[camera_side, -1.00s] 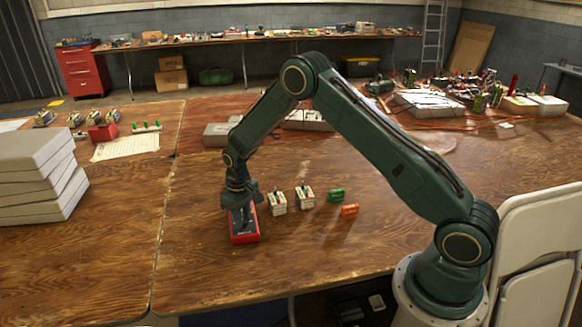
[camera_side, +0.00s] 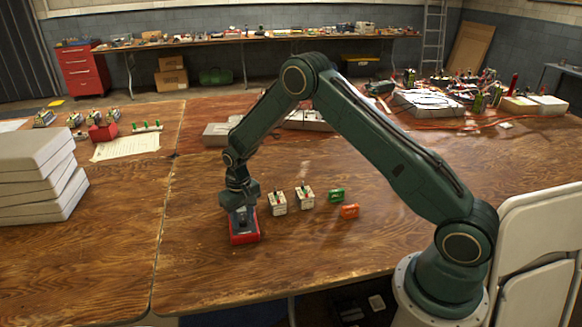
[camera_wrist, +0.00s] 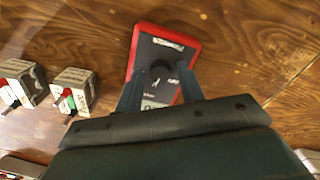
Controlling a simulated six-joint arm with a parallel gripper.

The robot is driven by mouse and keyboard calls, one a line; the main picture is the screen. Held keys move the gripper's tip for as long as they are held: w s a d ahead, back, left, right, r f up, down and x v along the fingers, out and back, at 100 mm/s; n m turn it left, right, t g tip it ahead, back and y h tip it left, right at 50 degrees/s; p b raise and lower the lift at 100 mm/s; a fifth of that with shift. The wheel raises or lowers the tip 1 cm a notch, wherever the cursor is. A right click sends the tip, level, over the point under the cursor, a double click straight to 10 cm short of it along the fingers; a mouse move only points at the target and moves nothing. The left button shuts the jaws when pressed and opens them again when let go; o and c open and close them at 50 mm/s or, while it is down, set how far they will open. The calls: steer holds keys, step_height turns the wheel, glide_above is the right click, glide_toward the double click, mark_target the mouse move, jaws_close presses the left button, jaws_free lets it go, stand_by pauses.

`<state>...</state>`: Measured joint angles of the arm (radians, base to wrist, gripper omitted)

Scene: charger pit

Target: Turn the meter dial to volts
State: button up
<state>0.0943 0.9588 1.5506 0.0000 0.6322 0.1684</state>
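The meter is a red-framed box with a dark face, lying on the wooden table under my gripper; its red front shows in the side view (camera_side: 245,239). In the wrist view the meter (camera_wrist: 190,48) shows a white display strip, a round black dial (camera_wrist: 160,69) and pale markings. My gripper (camera_wrist: 159,80) points down over the meter, and it also shows in the side view (camera_side: 240,207). Its two fingers stand apart, one on each side of the dial, with gaps visible. Part of the meter's face is hidden behind the gripper.
Two white blocks with small levers, one nearer (camera_side: 278,203) and one farther (camera_side: 305,197), stand right of the meter. A green piece (camera_side: 336,195) and an orange piece (camera_side: 349,211) lie beyond them. A stack of pale cases (camera_side: 40,165) stands far left. The table left of the meter is clear.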

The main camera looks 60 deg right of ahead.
mark_target(243, 221)
steer(key=shift+o, duration=0.4)
steer(key=shift+r, duration=0.1)
step_height(243, 221, up, 14)
steer(key=shift+f, duration=0.2)
stand_by(0.4)
steer(key=shift+r, duration=0.1)
